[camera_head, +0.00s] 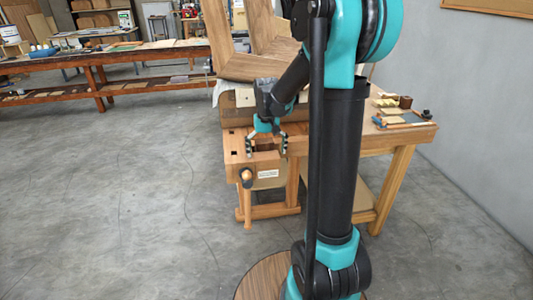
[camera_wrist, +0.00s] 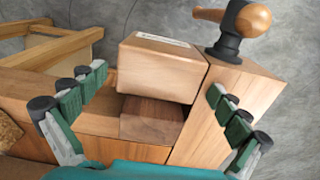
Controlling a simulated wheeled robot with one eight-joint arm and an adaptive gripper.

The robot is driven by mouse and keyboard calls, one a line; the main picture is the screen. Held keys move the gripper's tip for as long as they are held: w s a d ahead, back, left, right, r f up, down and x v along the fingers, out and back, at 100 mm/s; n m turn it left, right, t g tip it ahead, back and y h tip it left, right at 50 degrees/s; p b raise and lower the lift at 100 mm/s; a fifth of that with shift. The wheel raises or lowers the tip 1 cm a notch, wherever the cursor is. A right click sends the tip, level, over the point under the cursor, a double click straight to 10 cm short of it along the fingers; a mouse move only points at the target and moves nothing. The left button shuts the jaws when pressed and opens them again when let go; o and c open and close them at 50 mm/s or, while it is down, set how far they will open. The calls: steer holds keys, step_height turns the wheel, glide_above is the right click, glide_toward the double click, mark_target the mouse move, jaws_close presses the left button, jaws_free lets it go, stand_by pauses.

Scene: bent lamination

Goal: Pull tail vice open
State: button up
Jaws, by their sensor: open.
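The tail vice is at the near left corner of the wooden workbench (camera_head: 385,141). In the wrist view its pale wooden jaw block (camera_wrist: 160,66) bears a small label, and a darker wood block (camera_wrist: 150,122) lies beside a dark gap. The vice handle (camera_head: 246,177), a black hub with a wooden grip, sticks out at the front; it also shows at the top of the wrist view (camera_wrist: 235,24). My gripper (camera_head: 266,148) is open over the vice. In the wrist view my gripper (camera_wrist: 158,82) has its green-padded fingers on either side of the jaw block; contact is unclear.
A large bent wooden lamination (camera_head: 252,66) stands on the bench behind my gripper. Small tools and blocks (camera_head: 400,113) lie at the bench's right end. A long table (camera_head: 125,55) stands at the back left. The grey floor at the left is clear.

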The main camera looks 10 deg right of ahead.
steer(key=c, duration=1.4)
steer(key=shift+s+d, duration=0.1)
steer(key=shift+s, duration=1.25)
steer(key=o, duration=1.4)
steer(key=shift+w+f, duration=0.1)
steer(key=shift+r, duration=0.3)
step_height(320, 180, up, 12)
steer(key=shift+f, duration=0.25)
